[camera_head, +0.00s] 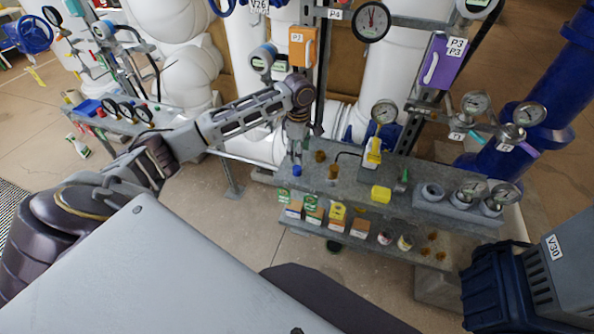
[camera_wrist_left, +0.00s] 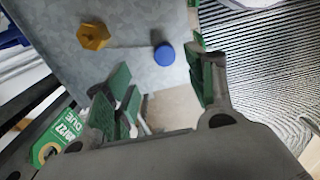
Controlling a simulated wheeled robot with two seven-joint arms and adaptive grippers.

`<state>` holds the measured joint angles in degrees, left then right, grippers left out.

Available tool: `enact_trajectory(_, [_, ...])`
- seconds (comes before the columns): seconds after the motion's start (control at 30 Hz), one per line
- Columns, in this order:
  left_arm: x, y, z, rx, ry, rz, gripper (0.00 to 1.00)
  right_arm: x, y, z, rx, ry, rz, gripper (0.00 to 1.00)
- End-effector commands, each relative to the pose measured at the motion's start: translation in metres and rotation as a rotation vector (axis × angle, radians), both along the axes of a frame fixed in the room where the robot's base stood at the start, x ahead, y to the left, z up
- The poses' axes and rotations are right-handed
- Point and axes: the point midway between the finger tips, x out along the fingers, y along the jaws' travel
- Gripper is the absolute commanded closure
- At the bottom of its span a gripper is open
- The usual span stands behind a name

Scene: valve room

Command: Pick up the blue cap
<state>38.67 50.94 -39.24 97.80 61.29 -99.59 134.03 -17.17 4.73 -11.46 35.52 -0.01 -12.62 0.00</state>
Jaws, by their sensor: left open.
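The blue cap (camera_head: 297,170) sits on the left end of the grey metal shelf (camera_head: 337,189). In the left wrist view the cap (camera_wrist_left: 164,54) shows as a round blue disc on the grey surface, beyond the fingertips. My left gripper (camera_head: 297,150) points down just above the cap in the head view. In the left wrist view my left gripper (camera_wrist_left: 160,84) is open, with green-padded fingers apart and nothing between them. The cap lies ahead of the gap, nearer the right finger. My right gripper is not in view.
A brass hex fitting (camera_wrist_left: 93,36) lies left of the cap in the wrist view. Along the shelf are a yellow block (camera_head: 381,194), a yellow bottle (camera_head: 373,153) and gauges (camera_head: 472,190). Small tagged boxes (camera_head: 337,215) sit on the lower ledge. Posts and pipes rise behind.

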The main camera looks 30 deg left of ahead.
Motion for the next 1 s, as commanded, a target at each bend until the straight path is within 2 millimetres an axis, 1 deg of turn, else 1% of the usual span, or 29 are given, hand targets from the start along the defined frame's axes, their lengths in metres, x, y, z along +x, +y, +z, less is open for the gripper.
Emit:
enact_trajectory(0.1, [0.000,0.000,-0.015,0.000,0.001,0.000,0.45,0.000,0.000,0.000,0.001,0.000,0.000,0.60])
enact_trajectory(0.23, [0.000,0.000,-0.026,0.000,0.001,0.000,0.45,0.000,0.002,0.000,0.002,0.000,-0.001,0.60])
enact_trajectory(0.33, [0.000,0.000,-0.029,0.000,0.000,0.000,0.45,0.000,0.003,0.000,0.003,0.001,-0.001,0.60])
enact_trajectory(0.77, [-0.001,0.000,-0.033,0.001,0.001,-0.001,0.45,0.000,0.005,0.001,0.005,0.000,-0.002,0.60])
enact_trajectory(0.87, [-0.003,0.000,-0.039,0.001,0.001,-0.001,0.45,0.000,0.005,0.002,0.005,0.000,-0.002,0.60])
enact_trajectory(1.0, [-0.006,-0.001,-0.054,0.001,0.001,-0.001,0.45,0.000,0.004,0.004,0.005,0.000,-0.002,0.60])
